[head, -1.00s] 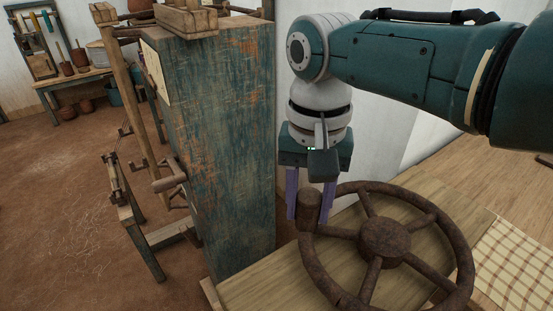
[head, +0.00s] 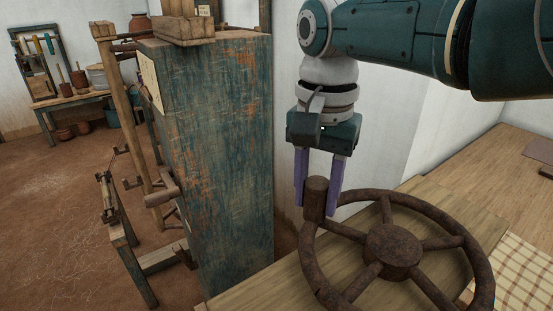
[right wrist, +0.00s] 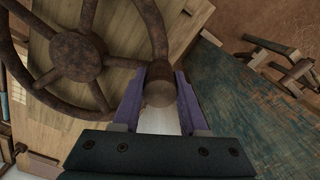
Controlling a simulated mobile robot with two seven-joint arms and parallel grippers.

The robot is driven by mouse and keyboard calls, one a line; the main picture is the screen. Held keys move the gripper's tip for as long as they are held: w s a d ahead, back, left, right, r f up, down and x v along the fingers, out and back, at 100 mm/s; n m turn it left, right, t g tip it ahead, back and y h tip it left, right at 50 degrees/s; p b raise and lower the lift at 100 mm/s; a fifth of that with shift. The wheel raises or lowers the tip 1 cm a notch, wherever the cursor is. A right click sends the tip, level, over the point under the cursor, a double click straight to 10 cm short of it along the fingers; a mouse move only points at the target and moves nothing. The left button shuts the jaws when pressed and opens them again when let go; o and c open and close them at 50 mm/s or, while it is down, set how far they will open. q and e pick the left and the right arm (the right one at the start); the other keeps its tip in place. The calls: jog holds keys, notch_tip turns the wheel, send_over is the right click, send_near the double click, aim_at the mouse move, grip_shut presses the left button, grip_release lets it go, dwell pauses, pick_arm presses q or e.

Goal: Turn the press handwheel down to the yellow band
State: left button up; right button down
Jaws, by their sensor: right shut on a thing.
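The rusty brown press handwheel (head: 394,248) lies over a wooden surface at the lower right of the head view. Its upright knob (head: 316,194) stands on the rim's left side. My right gripper (head: 319,198) reaches down from above, its purple fingers on either side of the knob and shut on it. In the right wrist view the knob (right wrist: 158,90) sits between the two fingers, with the wheel's hub (right wrist: 76,55) to the left. No yellow band shows in either view. My left gripper is not in view.
A tall weathered blue-green wooden post (head: 218,150) stands just left of the wheel. A checked cloth (head: 515,272) lies on the wooden top at right. A tool bench (head: 75,98) stands far back left.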

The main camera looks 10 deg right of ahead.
aim_at(318, 182)
jog(key=shift+d, duration=0.1)
jog(key=shift+c, duration=2.2)
grip_release()
jog(key=shift+r, duration=0.2)
notch_tip(318, 182, up, 3)
jog(key=shift+f+p, duration=0.1)
jog(key=shift+p, duration=0.9)
notch_tip(318, 182, up, 6)
jog(key=shift+f, duration=0.2)
jog(key=shift+r, duration=0.6)
